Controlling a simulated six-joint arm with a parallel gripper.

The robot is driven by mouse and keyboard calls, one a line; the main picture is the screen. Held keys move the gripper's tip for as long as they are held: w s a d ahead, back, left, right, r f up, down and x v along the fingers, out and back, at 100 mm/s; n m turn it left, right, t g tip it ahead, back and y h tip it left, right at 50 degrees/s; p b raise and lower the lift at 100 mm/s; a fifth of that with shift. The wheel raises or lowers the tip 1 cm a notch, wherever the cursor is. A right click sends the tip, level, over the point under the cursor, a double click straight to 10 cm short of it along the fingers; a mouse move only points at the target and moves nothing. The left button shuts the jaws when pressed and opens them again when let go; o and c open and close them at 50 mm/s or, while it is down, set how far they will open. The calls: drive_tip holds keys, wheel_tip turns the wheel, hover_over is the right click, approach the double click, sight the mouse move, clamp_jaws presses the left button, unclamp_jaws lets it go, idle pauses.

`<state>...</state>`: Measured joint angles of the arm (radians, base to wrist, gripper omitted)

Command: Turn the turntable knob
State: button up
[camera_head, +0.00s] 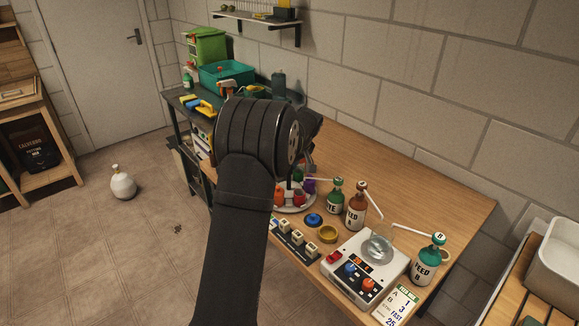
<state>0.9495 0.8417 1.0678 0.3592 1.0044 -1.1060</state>
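A round pale turntable (296,208) stands on the wooden table, partly hidden behind my arm. Small red, purple and green items stand on it. A blue round piece (313,219) sits just in front of the turntable's right side; I cannot tell whether it is the turntable's knob or a separate lid. A white device (340,286) to the right has a blue knob (350,269) and a red-orange knob (368,285) on its front.
A green bottle (334,196), a brown bottle (356,207) and a teal bottle (430,262) stand close around. A yellow ring (328,234) and a card (396,304) lie nearby. The table's back right is clear.

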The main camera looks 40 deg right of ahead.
drive_tip(key=shift+d+n+y, duration=0.1)
drive_tip(key=shift+n+y, duration=0.3)
drive_tip(key=shift+n, duration=0.4)
drive_tip(key=o, duration=1)
drive_tip(key=shift+r, duration=0.1)
drive_tip(key=v, duration=1.7)
drive_tip(key=shift+r, duration=0.15)
drive_tip(key=x, duration=1.7)
drive_tip(key=shift+f, duration=0.3)
